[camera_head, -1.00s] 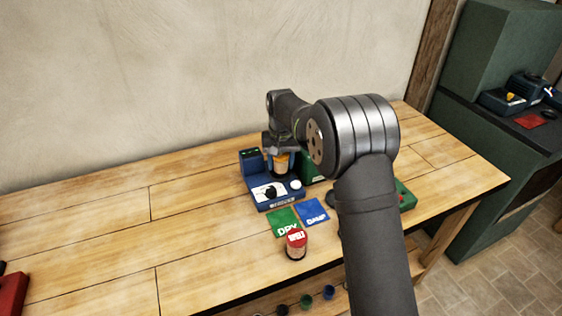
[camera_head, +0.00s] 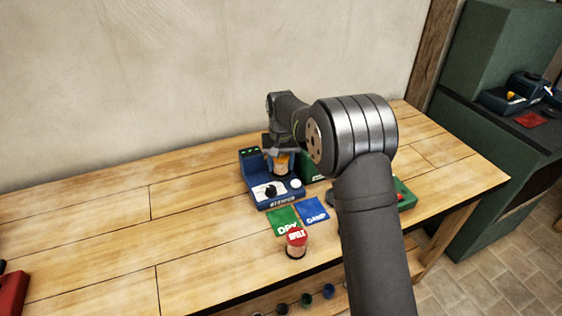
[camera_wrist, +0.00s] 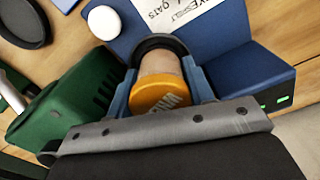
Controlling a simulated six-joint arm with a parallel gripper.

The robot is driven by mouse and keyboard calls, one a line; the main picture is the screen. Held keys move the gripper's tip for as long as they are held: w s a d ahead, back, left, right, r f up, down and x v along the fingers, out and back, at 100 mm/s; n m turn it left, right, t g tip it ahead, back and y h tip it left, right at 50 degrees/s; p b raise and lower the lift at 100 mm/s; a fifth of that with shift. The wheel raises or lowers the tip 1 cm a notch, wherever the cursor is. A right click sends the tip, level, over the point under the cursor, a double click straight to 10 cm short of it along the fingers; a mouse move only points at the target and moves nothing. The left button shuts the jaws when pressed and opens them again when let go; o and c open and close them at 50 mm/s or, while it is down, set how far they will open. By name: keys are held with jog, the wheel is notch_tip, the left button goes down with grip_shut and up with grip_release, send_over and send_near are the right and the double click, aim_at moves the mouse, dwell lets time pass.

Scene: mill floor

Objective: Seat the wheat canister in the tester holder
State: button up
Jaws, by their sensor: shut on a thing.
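The wheat canister (camera_wrist: 158,92) has an orange lid and a pale see-through body. In the head view it shows as a small orange and pale shape (camera_head: 281,164) under my gripper. My gripper (camera_head: 281,153) is shut on it, with a blue-grey finger on each side in the wrist view (camera_wrist: 165,100). The canister's lower end is at the dark round holder (camera_wrist: 160,47) of the blue tester (camera_head: 256,178). I cannot tell whether it is fully down in the holder. The tester has a dial, a white button and lit green lamps.
A red-lidded canister marked SPELT (camera_head: 296,243) stands near the table's front edge. A green DRY card (camera_head: 283,221) and a blue card (camera_head: 312,210) lie before the tester. A green device (camera_wrist: 75,105) stands close beside it.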

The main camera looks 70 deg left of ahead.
jog(key=shift+f, duration=0.15)
jog(key=o, duration=0.8)
jog(key=shift+o, duration=0.2)
jog(key=shift+r, duration=5.5)
jog(key=shift+f, duration=0.1)
notch_tip(320, 180, down, 8)
jog(key=shift+f, duration=0.15)
